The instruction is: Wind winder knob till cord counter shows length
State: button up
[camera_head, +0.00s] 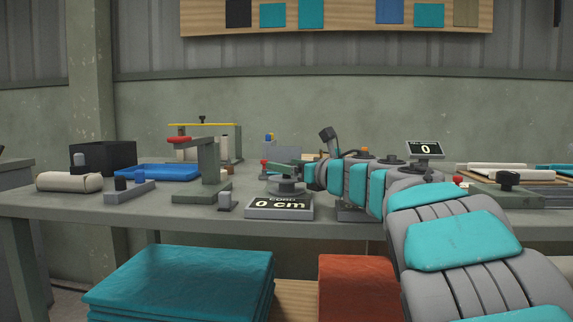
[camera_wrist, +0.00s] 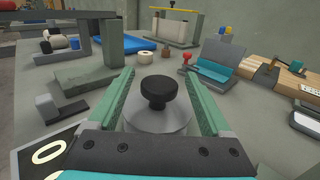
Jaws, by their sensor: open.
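The winder knob (camera_wrist: 158,92) is black and round and stands on a pale grey disc (camera_wrist: 158,118) in the wrist view. My gripper (camera_wrist: 160,88) is open, with one green finger on each side of the knob and a gap on both sides. In the head view my gripper (camera_head: 284,169) is over the winder, and the knob is mostly hidden there. The cord counter (camera_head: 279,206) reads "0 cm" on the front of the bench. Part of its display (camera_wrist: 45,153) shows at the lower left of the wrist view.
A grey-green press stand (camera_head: 208,172) with a red handle stands left of the winder. A blue tray (camera_head: 158,172), a dark box (camera_head: 103,157) and a cream roll (camera_head: 68,181) lie farther left. A second display (camera_head: 425,149) reading "0" stands at right.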

jog(key=shift+w+a, duration=0.15)
grip_shut()
dwell(0.7)
